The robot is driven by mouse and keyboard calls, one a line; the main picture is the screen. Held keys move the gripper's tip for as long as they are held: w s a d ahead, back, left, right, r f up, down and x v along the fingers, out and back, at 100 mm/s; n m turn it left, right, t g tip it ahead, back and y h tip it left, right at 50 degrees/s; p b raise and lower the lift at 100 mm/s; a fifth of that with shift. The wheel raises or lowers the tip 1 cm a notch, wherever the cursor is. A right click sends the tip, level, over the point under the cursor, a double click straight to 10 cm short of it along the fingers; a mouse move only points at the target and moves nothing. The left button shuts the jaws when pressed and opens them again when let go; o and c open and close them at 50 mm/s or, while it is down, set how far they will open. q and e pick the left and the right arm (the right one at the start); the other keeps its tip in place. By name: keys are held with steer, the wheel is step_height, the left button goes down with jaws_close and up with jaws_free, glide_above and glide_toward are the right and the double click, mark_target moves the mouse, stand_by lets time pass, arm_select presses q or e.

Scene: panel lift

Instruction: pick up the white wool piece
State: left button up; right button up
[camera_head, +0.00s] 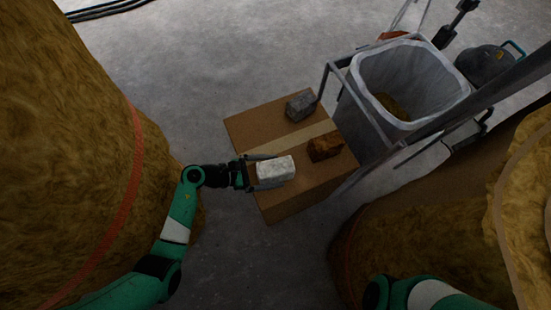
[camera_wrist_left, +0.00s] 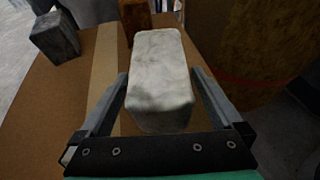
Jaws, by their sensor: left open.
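The white wool piece (camera_head: 276,168) is a pale block on the near left part of a cardboard box (camera_head: 277,207). My left gripper (camera_head: 264,171) is open, with one finger along each side of the wool piece. The left wrist view also shows the wool piece (camera_wrist_left: 160,75) between the two open fingers of my left gripper (camera_wrist_left: 160,92).
A grey block (camera_head: 300,105) and a brown block (camera_head: 325,147) sit on the same box. A bin with a white liner (camera_head: 412,75) stands in a metal frame behind right. Large wool bales (camera_head: 60,150) stand left and lower right (camera_head: 430,240). Grey floor is clear behind the box.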

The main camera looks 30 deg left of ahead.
mark_target(277, 167)
arm_select(q)
steer(key=shift+w+d+f, duration=0.15)
steer(key=shift+w+d, duration=0.15)
steer(key=shift+d, duration=0.1)
steer(key=c, duration=1.2)
steer(key=shift+c, duration=0.2)
steer(key=shift+r+p, duration=0.35)
steer(key=shift+r, duration=0.05)
step_height(277, 167, up, 3)
steer(key=shift+f+p, duration=0.1)
steer(key=shift+p, duration=0.85)
steer(key=s+d+r+p, duration=0.2)
steer(key=s+r+p, duration=0.7)
steer(key=s, duration=0.5)
steer(key=shift+d+r+p, duration=0.2)
steer(key=shift+d+p, duration=0.1)
